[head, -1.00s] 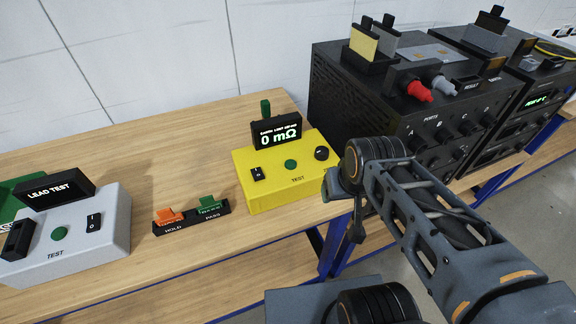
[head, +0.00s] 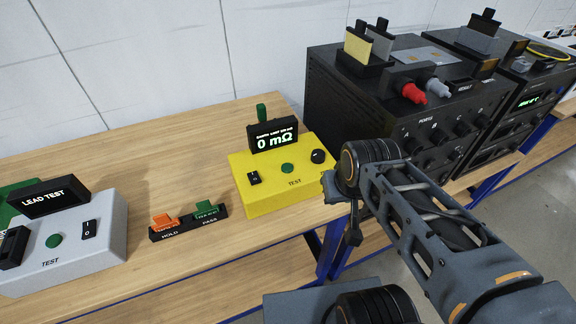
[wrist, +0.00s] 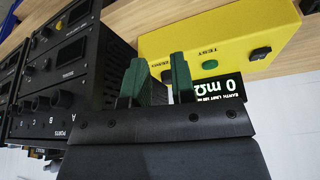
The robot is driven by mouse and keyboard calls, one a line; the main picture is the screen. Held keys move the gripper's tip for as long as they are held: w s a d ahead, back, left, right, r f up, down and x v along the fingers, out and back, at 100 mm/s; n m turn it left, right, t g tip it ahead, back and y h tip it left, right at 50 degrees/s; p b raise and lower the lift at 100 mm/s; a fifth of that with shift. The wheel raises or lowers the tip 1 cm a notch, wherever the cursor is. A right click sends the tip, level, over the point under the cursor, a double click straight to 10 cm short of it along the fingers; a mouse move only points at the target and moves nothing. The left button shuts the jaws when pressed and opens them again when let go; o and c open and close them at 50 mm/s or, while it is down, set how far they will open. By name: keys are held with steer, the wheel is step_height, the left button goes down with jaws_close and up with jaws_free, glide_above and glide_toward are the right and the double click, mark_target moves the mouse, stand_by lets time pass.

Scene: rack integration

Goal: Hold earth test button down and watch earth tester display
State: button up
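The yellow earth tester (head: 262,200) stands on the wooden bench with a green button (head: 288,168) above the word TEST. Its black display (head: 273,135) reads 0 mΩ. My gripper (head: 329,184) is at the tester's right end, largely hidden by my wrist. In the wrist view, my gripper (wrist: 157,74) shows two green fingers with a gap between them and nothing held. There the tester (wrist: 205,35) appears upside down beyond the fingers, with the green button (wrist: 210,65) just right of the right finger, apart from it. The display (wrist: 228,92) is partly covered by the gripper body.
Black rack units (head: 395,110) stand right of the tester, close to my arm. A grey LEAD TEST box (head: 65,245) is at the left. A black holder (head: 188,226) with orange and green tags lies between the two testers. Bench behind is clear.

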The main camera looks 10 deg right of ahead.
jaws_close()
stand_by(1.0)
